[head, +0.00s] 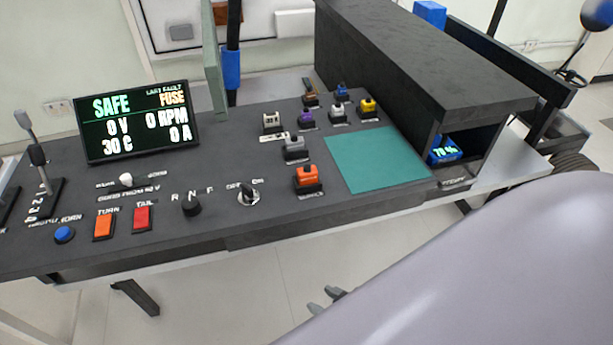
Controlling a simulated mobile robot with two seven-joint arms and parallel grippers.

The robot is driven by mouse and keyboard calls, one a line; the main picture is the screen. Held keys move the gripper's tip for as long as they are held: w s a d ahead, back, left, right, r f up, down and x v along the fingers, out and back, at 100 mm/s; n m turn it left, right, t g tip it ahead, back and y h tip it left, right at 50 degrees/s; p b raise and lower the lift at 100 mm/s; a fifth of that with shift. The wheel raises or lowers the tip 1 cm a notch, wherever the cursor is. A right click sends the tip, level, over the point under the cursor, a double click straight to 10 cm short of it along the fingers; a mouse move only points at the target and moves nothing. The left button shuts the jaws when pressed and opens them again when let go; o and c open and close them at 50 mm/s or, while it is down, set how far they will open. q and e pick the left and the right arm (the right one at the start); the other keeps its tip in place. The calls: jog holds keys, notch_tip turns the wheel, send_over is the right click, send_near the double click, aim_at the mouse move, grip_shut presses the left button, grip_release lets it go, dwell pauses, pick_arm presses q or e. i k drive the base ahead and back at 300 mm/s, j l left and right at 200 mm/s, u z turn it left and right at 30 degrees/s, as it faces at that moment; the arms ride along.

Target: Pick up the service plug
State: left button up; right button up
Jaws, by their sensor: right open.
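The service plug (307,174) is an orange block seated in a dark socket on the dark console, left of the teal mat. A partly readable white label lies in front of it. My right gripper (325,300) shows only as small grey fingertips at the bottom middle, in front of the console's front edge. It is open, apart from the plug, with nothing seen between its fingers. My large grey arm link hides the rest of it. My left gripper is out of view.
The teal mat (375,160) is bare. Several coloured plugs stand behind the orange one, including a grey plug (295,148) and a yellow plug (368,107). A key switch (248,195) sits to its left. A dark box housing (425,70) rises on the right.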

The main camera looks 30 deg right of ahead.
aim_at(308, 174)
jog(key=k+l+z, duration=0.1)
jog(key=l, duration=0.45)
jog(key=k+l+z, duration=0.1)
jog(key=l, duration=0.45)
jog(key=k+l+z, duration=0.1)
jog(key=l, duration=0.45)
